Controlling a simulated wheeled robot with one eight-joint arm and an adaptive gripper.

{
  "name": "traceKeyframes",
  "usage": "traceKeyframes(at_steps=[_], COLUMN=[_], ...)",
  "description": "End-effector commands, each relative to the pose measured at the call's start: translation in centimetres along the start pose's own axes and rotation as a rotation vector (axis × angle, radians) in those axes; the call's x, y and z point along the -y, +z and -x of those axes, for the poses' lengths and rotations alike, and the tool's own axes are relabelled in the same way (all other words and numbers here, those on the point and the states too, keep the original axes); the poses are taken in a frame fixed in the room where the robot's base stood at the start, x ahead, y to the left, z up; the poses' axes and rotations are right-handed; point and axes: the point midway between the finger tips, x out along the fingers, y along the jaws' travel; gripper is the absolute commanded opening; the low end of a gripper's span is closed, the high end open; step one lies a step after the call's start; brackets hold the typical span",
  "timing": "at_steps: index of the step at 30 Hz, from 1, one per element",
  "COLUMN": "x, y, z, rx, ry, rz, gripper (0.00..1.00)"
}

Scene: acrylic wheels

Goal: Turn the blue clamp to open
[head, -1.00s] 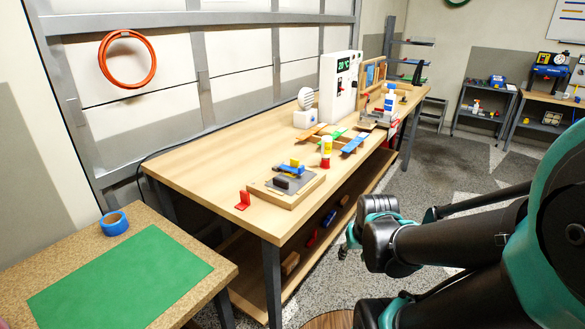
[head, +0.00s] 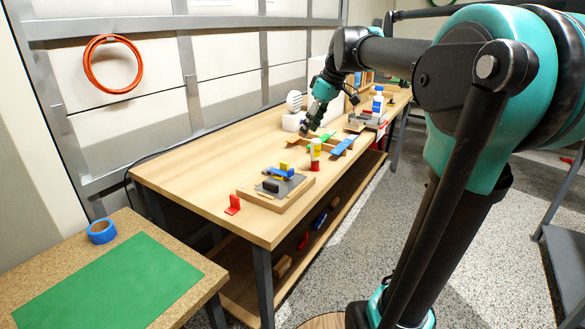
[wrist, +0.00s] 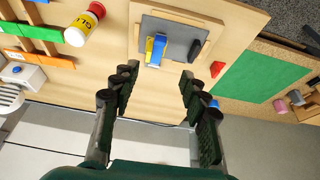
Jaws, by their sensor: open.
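The blue clamp (head: 279,173) is a small blue bar on a grey plate (head: 296,184), which is fixed on a wooden board (head: 291,203) on the workbench. A yellow block (head: 284,165) and a black block (head: 271,186) are also on the plate. In the wrist view the blue clamp (wrist: 158,50) shows beside the yellow part, ahead of the fingers. My gripper (wrist: 159,80) is open and empty, its fingers apart from the clamp. In the head view my gripper (head: 306,128) hangs above the bench, behind and right of the board.
A white, yellow and red bottle (head: 316,154) stands right of the board, near my gripper. Beyond it are coloured slats, with a blue slat (head: 342,146). A red bracket (head: 232,205) stands left of the board.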

Motion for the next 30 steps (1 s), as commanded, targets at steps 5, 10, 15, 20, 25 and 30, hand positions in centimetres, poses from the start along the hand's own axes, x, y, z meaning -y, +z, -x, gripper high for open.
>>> traceKeyframes(at_steps=[5,10,15,20,25,30], x=[0.0,0.0,0.0,0.0,0.0,0.0], y=[0.1,0.1,0.0,0.1,0.1,0.1], z=[-2.7,-6.1,-9.5,-12.6,-15.1,-16.5], rx=[0.001,0.001,0.0,0.0,0.0,0.001], ry=[0.0,0.0,0.001,0.001,0.001,0.001], rz=[0.001,0.0,-0.001,-0.001,-0.002,-0.002], gripper=[0.45,0.45,0.45,0.45,0.45,0.45])
